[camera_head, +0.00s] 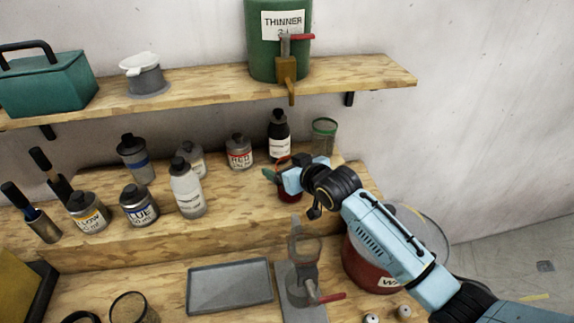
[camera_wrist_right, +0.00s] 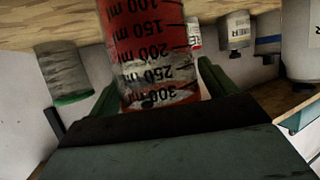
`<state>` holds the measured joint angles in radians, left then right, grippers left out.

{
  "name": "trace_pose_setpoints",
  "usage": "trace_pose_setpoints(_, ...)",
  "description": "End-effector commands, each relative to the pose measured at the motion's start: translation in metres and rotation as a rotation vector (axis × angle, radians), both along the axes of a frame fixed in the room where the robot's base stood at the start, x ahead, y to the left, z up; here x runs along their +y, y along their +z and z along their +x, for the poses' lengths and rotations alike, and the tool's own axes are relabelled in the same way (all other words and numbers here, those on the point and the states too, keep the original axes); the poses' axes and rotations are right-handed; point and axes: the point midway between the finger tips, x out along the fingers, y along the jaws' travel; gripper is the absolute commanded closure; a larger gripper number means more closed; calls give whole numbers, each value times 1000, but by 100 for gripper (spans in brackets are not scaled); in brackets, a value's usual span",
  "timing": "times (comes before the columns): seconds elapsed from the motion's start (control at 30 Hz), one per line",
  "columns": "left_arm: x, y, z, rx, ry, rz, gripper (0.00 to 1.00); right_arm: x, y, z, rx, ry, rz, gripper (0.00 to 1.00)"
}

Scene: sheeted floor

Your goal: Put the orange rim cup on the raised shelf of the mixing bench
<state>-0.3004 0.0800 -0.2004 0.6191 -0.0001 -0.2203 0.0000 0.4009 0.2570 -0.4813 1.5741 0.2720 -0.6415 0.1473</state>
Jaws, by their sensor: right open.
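The orange rim cup (camera_head: 290,193), with red contents, stands near the front right of the raised shelf (camera_head: 240,205) of the mixing bench. Its rim is partly hidden by my right gripper (camera_head: 283,172). In the right wrist view the cup (camera_wrist_right: 150,45) appears upside down, with its measuring marks showing, between the two dark green fingers of the right gripper (camera_wrist_right: 156,90). The jaws are open around it; whether a finger touches it I cannot tell. My left gripper is not in view.
A green rim cup (camera_head: 324,137) and a black bottle (camera_head: 279,135) stand behind. Several paint bottles, including a white one (camera_head: 187,190), fill the shelf's left part. Below are a grey tray (camera_head: 229,286), a metal stand (camera_head: 303,265) and a red bucket (camera_head: 365,265).

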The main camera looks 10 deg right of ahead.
Motion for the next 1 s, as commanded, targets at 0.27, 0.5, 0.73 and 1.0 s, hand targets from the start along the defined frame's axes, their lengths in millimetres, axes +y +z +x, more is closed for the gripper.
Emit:
trace_pose_setpoints(0.27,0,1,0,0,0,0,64,-1,5,-3,-1,0,0,16)
trace_pose_setpoints(0.5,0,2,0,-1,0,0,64,-13,17,-31,-1,0,0,16)
trace_pose_setpoints(0.73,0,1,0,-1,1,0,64,-28,33,-67,-1,0,0,16)
trace_pose_setpoints(1.0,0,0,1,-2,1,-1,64,-40,46,-96,-1,-1,0,16)
